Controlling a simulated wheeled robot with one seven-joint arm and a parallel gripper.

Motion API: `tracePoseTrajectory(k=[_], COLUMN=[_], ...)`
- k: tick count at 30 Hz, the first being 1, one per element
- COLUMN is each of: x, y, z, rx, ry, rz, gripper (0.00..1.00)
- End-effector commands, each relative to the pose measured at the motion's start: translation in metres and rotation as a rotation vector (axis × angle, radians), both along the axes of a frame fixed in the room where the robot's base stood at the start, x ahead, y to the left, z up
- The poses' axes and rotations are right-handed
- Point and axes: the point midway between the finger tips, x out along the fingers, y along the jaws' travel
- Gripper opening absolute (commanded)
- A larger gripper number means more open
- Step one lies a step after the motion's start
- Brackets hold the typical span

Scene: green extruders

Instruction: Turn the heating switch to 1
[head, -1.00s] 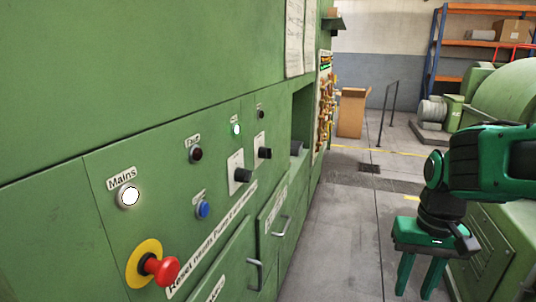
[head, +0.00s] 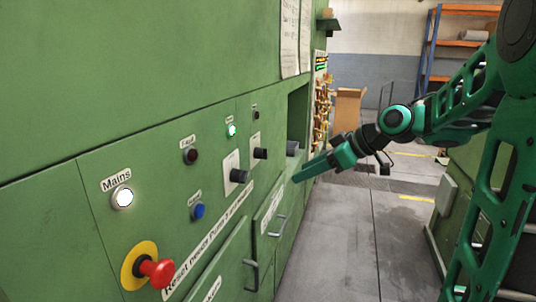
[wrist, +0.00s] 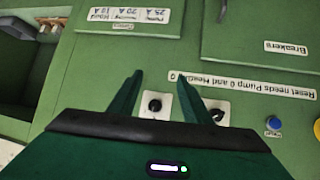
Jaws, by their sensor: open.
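Two black rotary switches on white plates sit on the green panel. The nearer one (head: 238,175) and the farther one (head: 260,153) have labels too small to read, so I cannot tell which is the heating switch. My gripper (head: 299,177) is open and empty, its fingers reaching toward the panel from the right. In the wrist view, my gripper (wrist: 160,84) has its fingers on either side of the farther switch (wrist: 155,105), apparently short of it. The nearer switch (wrist: 217,115) is partly covered by the right finger. Both switch settings are unclear.
A lit Mains button (head: 122,198), a red emergency stop (head: 157,272), a blue button (head: 198,211) and a lit green lamp (head: 231,131) are on the same panel. Door handles (head: 278,226) stick out below. The floor aisle (head: 345,240) is clear.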

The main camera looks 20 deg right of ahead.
Motion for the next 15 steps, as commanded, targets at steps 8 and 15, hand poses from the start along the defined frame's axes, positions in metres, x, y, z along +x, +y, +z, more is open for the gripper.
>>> tracePoseTrajectory(k=[8,15], x=[0.018,0.029], y=[0.008,0.023], z=[0.062,0.063], rx=[0.086,0.095], ry=[-0.269,-0.296], rz=[0.158,0.178], gripper=[0.44,0.44])
